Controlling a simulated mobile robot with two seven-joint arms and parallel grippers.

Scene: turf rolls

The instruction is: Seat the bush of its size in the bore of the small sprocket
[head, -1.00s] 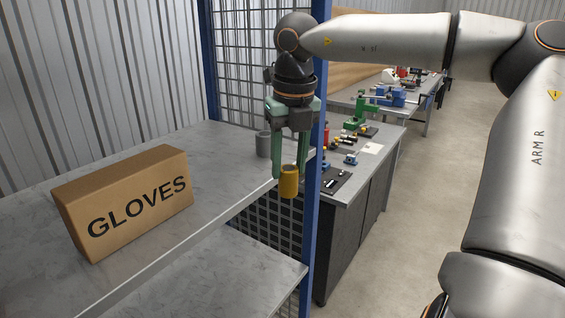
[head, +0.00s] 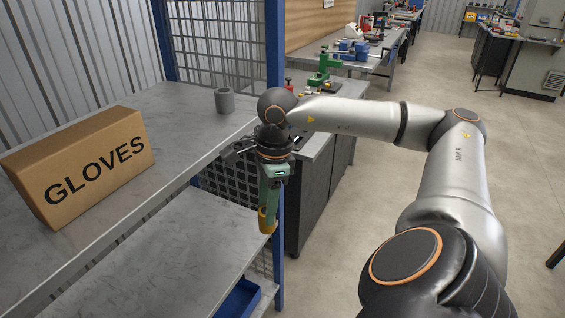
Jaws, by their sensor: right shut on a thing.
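My right gripper (head: 267,216) points down in front of the shelf's edge. It is shut on a yellow-brown bush (head: 263,221), which is partly hidden by the fingers. The bush hangs in the air beside the upper shelf, near the blue post. A grey cylindrical bush (head: 224,100) stands upright on the upper shelf, apart from the gripper. I cannot make out the small sprocket in this view. My left gripper is not in view.
A cardboard box marked GLOVES (head: 85,165) stands on the upper shelf (head: 178,115). A blue post (head: 276,60) rises at the shelf's end. A blue bin (head: 238,298) is on a lower level. Benches with tools (head: 325,65) stand behind.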

